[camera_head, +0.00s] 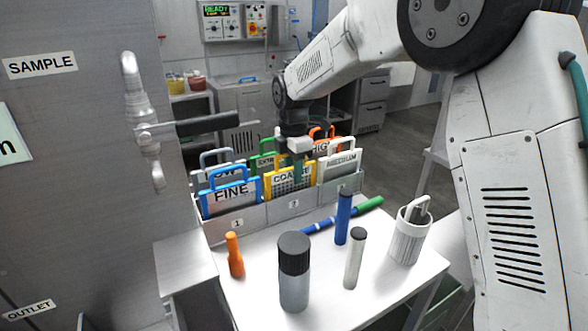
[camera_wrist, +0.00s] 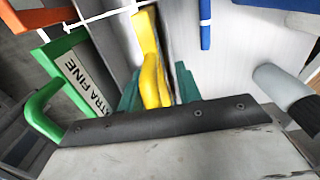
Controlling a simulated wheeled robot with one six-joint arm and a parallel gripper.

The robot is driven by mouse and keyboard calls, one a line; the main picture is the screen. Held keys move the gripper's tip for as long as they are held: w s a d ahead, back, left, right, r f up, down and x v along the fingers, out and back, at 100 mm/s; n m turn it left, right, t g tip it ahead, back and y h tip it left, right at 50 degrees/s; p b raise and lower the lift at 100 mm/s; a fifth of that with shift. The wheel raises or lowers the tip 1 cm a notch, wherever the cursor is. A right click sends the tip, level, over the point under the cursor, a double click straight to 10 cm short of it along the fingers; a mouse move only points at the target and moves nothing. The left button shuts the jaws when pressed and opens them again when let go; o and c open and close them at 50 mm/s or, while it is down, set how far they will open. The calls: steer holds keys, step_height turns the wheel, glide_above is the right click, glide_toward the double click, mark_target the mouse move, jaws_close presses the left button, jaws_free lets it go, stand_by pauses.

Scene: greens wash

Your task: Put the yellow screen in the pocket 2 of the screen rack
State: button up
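The yellow screen (camera_head: 288,182), labelled COARSE, stands upright in the front row of the screen rack (camera_head: 256,217), behind the wall marked 2. Its lower part is hidden by that wall, and I cannot tell whether it sits fully on the bottom. My gripper (camera_head: 298,168) is right above it, with the fingers pointing down in front of its label. In the wrist view the yellow handle (camera_wrist: 150,66) lies between the two teal fingers of my gripper (camera_wrist: 158,92), close against both. The gripper looks shut on the handle.
The blue FINE screen (camera_head: 231,194) stands left, the white MEDIUM screen (camera_head: 338,166) right. Behind are grey, green (camera_head: 263,161) and orange (camera_head: 322,134) screens.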

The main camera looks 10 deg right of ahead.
step_height(320, 180, up, 12)
steer(key=shift+r, duration=0.1)
steer(key=shift+s+d+r, duration=0.15)
steer(key=shift+r, duration=0.05)
steer(key=s+d+r+m, duration=0.2)
steer(key=s+d+m, duration=0.4)
steer(key=s, duration=0.4)
steer(key=s+d+r+m, duration=0.3)
steer(key=s+d+m, duration=0.3)
steer(key=s, duration=0.4)
steer(key=s+d+f+m, duration=0.2)
steer(key=s+f+m, duration=0.1)
steer(key=s, duration=0.3)
steer(key=s+d+f+m+t, duration=0.1)
steer(key=s+d+f+m, duration=0.1)
steer(key=s, duration=0.5)
steer(key=s+d+f+m, duration=0.3)
steer(key=s+f+m, duration=0.1)
steer(key=s, duration=0.3)
steer(key=shift+s+m, duration=0.15)
steer(key=shift+m, duration=0.65)
steer(key=shift+a, duration=0.1)
